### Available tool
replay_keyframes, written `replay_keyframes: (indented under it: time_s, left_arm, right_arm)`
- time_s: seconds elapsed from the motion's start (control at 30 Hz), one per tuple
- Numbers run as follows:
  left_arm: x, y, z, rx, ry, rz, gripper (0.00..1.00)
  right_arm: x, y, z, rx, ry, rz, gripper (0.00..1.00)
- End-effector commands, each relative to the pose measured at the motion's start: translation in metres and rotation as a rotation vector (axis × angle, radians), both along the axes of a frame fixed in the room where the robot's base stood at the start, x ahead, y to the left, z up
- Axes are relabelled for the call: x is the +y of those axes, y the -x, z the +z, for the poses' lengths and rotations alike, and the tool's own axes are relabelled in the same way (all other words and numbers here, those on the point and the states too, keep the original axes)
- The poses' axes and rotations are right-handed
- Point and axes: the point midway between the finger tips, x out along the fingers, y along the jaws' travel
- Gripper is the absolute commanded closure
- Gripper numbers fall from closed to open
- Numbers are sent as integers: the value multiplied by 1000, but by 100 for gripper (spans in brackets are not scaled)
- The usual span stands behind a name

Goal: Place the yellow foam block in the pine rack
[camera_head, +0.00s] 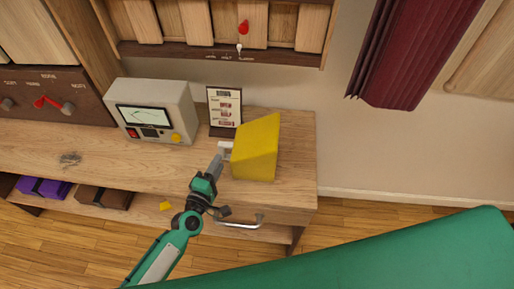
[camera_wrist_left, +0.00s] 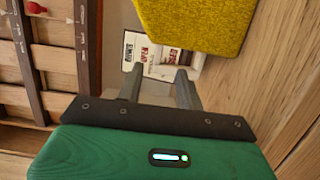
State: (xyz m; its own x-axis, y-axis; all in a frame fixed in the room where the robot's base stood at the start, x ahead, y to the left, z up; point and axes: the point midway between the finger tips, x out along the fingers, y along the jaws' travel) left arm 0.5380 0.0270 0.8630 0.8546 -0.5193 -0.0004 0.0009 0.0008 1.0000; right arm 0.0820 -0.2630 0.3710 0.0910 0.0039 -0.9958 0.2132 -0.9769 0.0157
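The yellow foam block (camera_head: 257,147), with a slanted top, appears to stand on the right end of the wooden desk. My left gripper (camera_head: 226,151) is at its left side in the head view. In the left wrist view the block (camera_wrist_left: 200,20) lies beyond and to one side of the fingertips (camera_wrist_left: 158,75), which are apart with nothing between them. Whether a finger touches the block I cannot tell. A wooden rack with upright panels (camera_head: 227,24) is on the wall above the desk; it may be the pine rack. My right gripper is not in view.
A small sign (camera_head: 225,106) stands behind the block, and a grey meter box (camera_head: 152,110) is to its left. A dark control panel (camera_head: 50,95) is farther left. The desk (camera_head: 110,160) has free room at front left. A drawer handle (camera_head: 240,223) sticks out in front. A dark red curtain (camera_head: 412,50) hangs right.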

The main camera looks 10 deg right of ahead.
Motion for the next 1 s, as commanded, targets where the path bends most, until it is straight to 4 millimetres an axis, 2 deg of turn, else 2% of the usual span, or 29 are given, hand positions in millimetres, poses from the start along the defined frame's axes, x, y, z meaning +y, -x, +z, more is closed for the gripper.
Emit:
replay_keyframes:
  time_s: [0.33,0.63,0.97,1.0]
  left_arm:
    - [-14,-22,3,-2,-1,0,64]
    - [-34,-52,3,-1,-2,-1,64]
    - [-38,-57,2,0,-1,-1,64]
    - [-37,-57,2,0,-1,-1,68]
  right_arm:
    - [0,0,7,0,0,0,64]
    - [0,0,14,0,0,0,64]
    - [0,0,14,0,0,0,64]
    - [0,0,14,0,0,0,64]
